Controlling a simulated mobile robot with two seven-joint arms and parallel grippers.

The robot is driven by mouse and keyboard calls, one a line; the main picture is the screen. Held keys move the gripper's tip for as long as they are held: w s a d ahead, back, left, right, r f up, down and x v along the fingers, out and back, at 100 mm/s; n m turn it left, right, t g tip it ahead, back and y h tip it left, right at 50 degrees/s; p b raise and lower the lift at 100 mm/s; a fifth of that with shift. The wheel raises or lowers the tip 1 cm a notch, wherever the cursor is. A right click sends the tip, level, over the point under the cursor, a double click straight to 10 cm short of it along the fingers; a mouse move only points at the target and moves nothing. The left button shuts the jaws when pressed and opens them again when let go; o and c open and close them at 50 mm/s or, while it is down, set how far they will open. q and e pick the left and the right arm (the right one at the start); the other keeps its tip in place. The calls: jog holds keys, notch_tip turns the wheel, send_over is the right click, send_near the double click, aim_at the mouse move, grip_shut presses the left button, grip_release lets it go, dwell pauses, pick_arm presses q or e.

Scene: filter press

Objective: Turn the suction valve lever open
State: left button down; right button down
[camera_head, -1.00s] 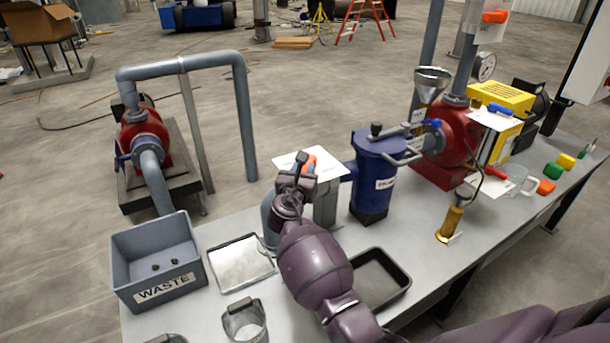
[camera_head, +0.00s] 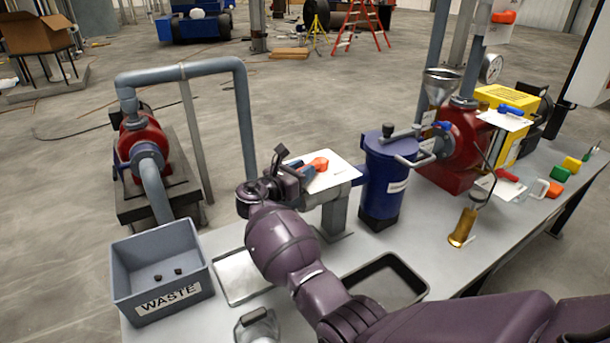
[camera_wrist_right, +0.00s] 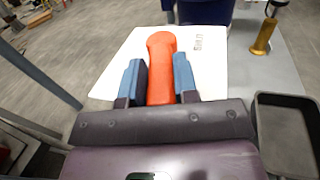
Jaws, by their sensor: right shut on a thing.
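The suction valve lever is an orange handle (camera_head: 320,163) over a white card (camera_head: 335,175), on the grey pipe left of the blue strainer pot (camera_head: 385,180). My right gripper (camera_head: 306,168) reaches the lever from the left in the head view. In the right wrist view its two blue-padded fingers stand either side of the orange lever (camera_wrist_right: 162,50), shut on it. The lever's rounded end sticks out past the fingertips. The valve body is hidden under the card and gripper. My left gripper is not in view.
A grey WASTE bin (camera_head: 160,268) and a shallow metal tray (camera_head: 232,278) are at the left of the bench. A black tray (camera_head: 424,290) lies beside my forearm. A red pump (camera_head: 460,150) with a funnel and a brass cylinder (camera_head: 464,226) stand to the right.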

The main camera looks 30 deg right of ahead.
jog(key=shift+w+a+f+m+g+h+b, duration=0.15)
jog(key=shift+w+f+m+g+b, duration=0.15)
jog(key=shift+g, duration=0.2)
jog(key=shift+w+f+m+g+h+b, duration=0.1)
jog(key=shift+w+m+g+h+b, duration=0.1)
jog(key=shift+m+g, duration=0.25)
jog(key=shift+w+r+m+g+b, duration=0.1)
jog(key=shift+w+m+g+b, duration=0.2)
jog(key=shift+g, duration=0.3)
jog(key=shift+w+r+m+g+b, duration=0.15)
jog(key=shift+m+g, duration=0.2)
jog(key=shift+g, duration=0.2)
jog(key=shift+g+h, duration=0.25)
jog(key=shift+g, duration=0.05)
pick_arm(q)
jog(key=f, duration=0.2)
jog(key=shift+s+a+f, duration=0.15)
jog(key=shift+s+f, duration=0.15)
pick_arm(e)
jog(key=shift+w+m, duration=0.1)
jog(key=shift+m, duration=0.2)
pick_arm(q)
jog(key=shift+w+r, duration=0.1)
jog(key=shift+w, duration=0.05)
pick_arm(e)
jog(key=shift+r+g, duration=0.15)
jog(key=shift+g, duration=0.15)
